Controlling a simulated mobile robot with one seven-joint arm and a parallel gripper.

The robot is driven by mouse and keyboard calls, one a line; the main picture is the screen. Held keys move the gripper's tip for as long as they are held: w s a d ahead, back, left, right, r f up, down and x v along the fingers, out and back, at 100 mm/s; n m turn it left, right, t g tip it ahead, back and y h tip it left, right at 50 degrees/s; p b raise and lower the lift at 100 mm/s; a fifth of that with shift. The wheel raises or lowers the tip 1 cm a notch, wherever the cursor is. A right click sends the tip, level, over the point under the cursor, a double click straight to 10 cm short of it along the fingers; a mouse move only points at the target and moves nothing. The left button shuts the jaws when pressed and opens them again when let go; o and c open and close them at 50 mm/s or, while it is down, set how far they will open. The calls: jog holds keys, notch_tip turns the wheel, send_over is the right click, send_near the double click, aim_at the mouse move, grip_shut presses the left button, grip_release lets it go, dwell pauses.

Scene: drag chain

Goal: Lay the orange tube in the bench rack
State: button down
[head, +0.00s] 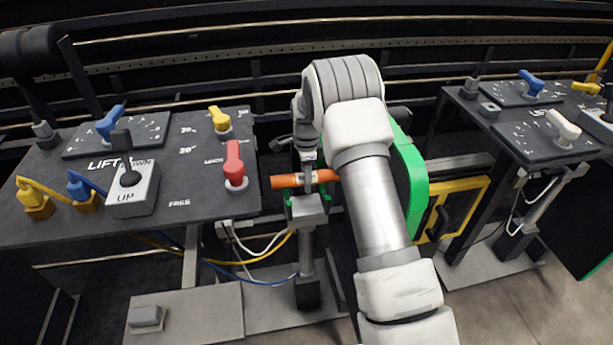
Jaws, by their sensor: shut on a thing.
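The orange tube (286,181) lies roughly level in the middle of the head view, just right of the left control panel. My gripper (308,181) is shut on it near its middle, with the tube sticking out to both sides. The right end of the tube is close to my white arm, which covers what is behind it. Directly below the tube is a grey block on a post (308,207) with green parts beside it. It may be the bench rack, but I cannot tell. I cannot tell whether the tube touches it.
The left control panel (190,195) carries a red lever (234,165), a yellow lever (219,119) and an UP/DOWN switch box (133,188). A second panel (535,125) stands at the right. A yellow frame (462,208) and loose cables (262,262) are lower down.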

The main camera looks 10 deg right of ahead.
jog(key=s+r, duration=0.1)
jog(key=s, duration=2.9)
jog(key=shift+s, duration=0.2)
jog(key=shift+r+p, duration=0.1)
jog(key=shift+p, duration=0.2)
